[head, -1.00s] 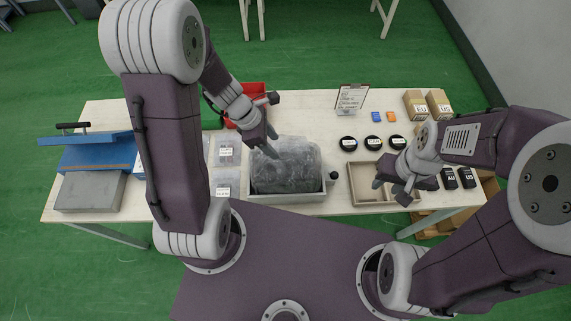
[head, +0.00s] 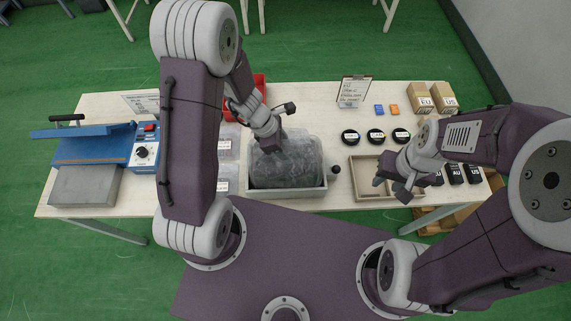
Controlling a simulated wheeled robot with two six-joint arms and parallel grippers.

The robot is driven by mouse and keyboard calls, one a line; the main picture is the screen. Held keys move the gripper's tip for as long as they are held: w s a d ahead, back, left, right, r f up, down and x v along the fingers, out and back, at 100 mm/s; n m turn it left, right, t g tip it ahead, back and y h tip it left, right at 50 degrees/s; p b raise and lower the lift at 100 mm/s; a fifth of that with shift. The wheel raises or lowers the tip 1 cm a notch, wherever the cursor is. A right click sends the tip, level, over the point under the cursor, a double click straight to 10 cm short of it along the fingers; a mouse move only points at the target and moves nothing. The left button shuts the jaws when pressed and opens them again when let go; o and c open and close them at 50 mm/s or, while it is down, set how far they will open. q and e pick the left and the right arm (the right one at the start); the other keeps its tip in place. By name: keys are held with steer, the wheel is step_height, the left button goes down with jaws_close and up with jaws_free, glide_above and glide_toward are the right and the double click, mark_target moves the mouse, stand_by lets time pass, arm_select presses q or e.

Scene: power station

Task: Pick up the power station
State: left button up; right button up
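A dark grey, cloudy-looking bundle (head: 288,168) sits in a pale grey open box (head: 287,194) at the middle of the table in the head view. I cannot tell whether the power station is inside it. My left gripper (head: 271,143) is over the bundle's upper left part, pointing down. Its fingertips are small and partly hidden, so I cannot tell whether they touch the bundle or are open. My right gripper (head: 391,188) is open and empty above a shallow wooden tray (head: 366,195) to the right of the box.
A blue press-like machine (head: 97,150) stands at the left. A red bin (head: 259,84) is behind my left arm. Several black round discs (head: 376,136), a sign (head: 353,91), brown cartons (head: 418,96) and black boxes (head: 472,172) are to the right.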

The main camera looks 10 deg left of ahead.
arm_select(q)
steer(key=shift+s, duration=0.2)
steer(key=shift+f+b, duration=0.2)
steer(key=shift+b, duration=0.1)
steer(key=shift+w, duration=0.1)
jaws_close()
stand_by(1.2)
steer(key=shift+r, duration=0.1)
